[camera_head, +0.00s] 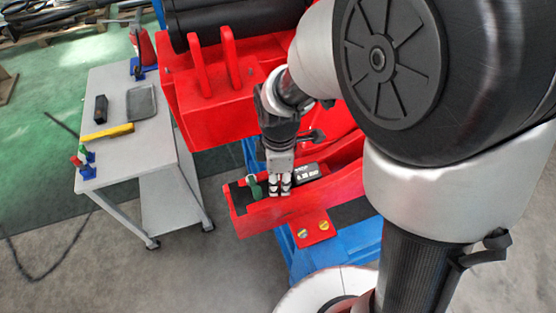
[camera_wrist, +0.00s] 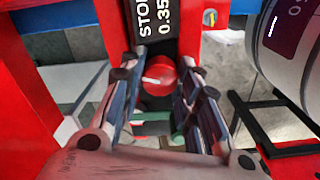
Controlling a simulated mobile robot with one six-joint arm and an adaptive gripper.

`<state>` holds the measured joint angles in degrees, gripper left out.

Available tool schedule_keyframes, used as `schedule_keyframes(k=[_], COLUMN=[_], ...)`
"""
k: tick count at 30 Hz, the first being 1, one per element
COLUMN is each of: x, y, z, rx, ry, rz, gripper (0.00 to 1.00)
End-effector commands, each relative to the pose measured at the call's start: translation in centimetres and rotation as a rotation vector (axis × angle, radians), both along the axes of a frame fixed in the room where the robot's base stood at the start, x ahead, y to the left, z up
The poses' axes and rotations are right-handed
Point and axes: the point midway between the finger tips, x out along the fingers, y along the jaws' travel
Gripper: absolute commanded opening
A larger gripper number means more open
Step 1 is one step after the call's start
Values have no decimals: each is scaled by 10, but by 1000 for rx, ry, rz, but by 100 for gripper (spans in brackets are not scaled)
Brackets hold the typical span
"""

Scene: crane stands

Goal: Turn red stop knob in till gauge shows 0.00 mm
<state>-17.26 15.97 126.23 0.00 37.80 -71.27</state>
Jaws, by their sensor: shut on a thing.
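The red stop knob (camera_wrist: 158,75) has a white pointer line and sits between the two fingertips of my gripper (camera_wrist: 162,76) in the wrist view. The fingers are shut on it. The black gauge (camera_wrist: 152,22) just beyond the knob reads STOP 0.35. The gauge also shows in the head view (camera_head: 306,172), right of my gripper (camera_head: 279,187), reading about 0.35 mm. In the head view my fingers hide the knob.
A green-handled part (camera_head: 254,187) stands close left of my fingers on the red bracket (camera_head: 277,210). A black lever knob (camera_head: 318,135) is behind. A grey cart (camera_head: 135,160) with a yellow tool (camera_head: 107,131) and a tray (camera_head: 141,102) stands at left.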

Motion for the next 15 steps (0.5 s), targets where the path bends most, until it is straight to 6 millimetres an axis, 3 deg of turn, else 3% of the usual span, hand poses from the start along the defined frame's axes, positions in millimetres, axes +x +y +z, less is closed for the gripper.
schedule_keyframes(k=[15], x=[0], y=[0], z=[0], rx=[1], ry=[-1], rz=[-151], gripper=[6])
